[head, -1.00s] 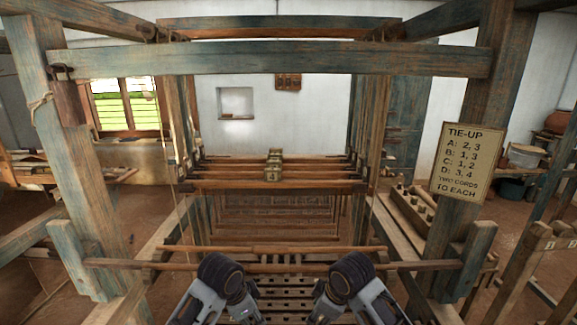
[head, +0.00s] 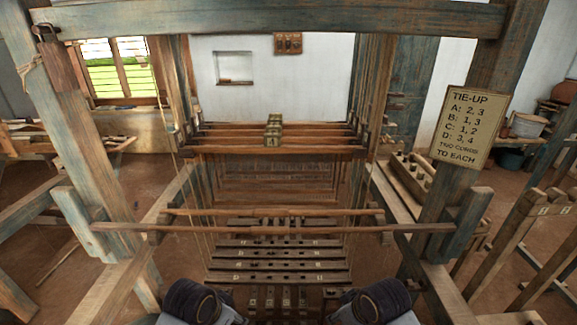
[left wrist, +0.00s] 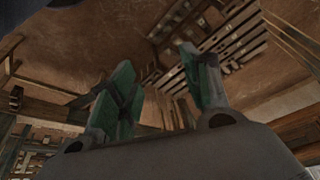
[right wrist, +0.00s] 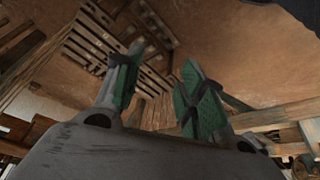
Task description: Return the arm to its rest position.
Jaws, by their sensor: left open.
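My two arms show at the bottom edge of the head view, left arm (head: 197,302) and right arm (head: 374,302), side by side with a gap between them. Neither gripper's fingers show in that view. In the left wrist view my left gripper (left wrist: 158,78) has its green-padded fingers apart with nothing between them. In the right wrist view my right gripper (right wrist: 160,80) is likewise open and empty. The loom's slatted bars (head: 280,265), some with letters, lie beyond the arms. Both wrist views show brown floor and slats beyond the fingertips.
A wooden crossbar (head: 270,228) spans the loom in front of me. Blue-grey posts stand left (head: 85,150) and right (head: 480,110). A tie-up sign (head: 469,127) hangs on the right post. A holed wooden rack (head: 412,175) lies at right.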

